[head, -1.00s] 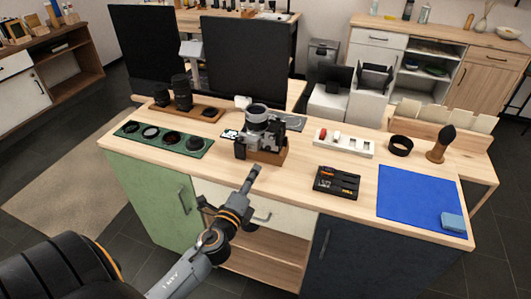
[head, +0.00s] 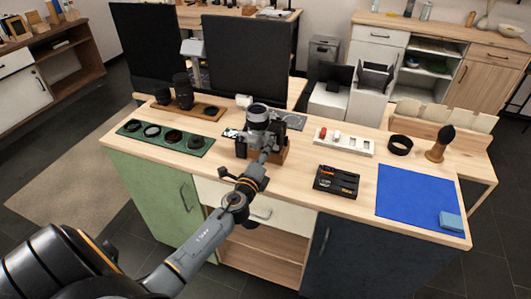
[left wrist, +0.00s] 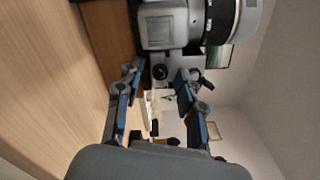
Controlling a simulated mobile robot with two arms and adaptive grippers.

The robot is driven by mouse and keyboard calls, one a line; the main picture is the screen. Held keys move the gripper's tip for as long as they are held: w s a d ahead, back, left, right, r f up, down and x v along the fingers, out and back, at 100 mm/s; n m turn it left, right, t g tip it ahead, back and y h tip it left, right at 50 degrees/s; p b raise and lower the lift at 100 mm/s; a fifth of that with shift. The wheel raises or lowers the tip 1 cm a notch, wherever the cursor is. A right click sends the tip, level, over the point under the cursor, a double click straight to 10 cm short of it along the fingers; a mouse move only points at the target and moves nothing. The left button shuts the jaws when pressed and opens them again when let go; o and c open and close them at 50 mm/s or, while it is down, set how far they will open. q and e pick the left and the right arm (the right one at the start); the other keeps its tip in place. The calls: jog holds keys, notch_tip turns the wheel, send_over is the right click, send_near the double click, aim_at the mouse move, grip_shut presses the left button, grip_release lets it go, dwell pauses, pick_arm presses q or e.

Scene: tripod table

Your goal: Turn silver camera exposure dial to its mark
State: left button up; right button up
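In the left wrist view the camera's silver body (left wrist: 166,25) and lens fill the top. A small dark round part (left wrist: 160,72) shows between the fingertips; I cannot tell whether it is the exposure dial, and no mark is readable. My left gripper (head: 264,155) is at the camera's near side, overlapping its lower front in the head view. In the left wrist view the gripper (left wrist: 156,76) has its fingers apart with nothing gripped. My right gripper is out of view.
A green tray of round parts (head: 165,137) and a wooden lens holder (head: 205,111) lie left. A white strip (head: 345,141), a black battery box (head: 337,181), a dark ring (head: 400,145), a brush (head: 440,143) and a blue mat (head: 415,200) lie right.

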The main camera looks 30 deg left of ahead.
pick_arm(q)
grip_shut()
jog(key=shift+n, duration=0.4)
jog(key=n+b, duration=0.1)
jog(key=n, duration=0.1)
jog(key=shift+f+n, duration=0.1)
jog(key=shift+n, duration=0.2)
jog(key=shift+n+b, duration=0.3)
jog(key=shift+n, duration=1.9)
jog(key=shift+o, duration=1)
grip_release()
jog(key=shift+s, duration=0.1)
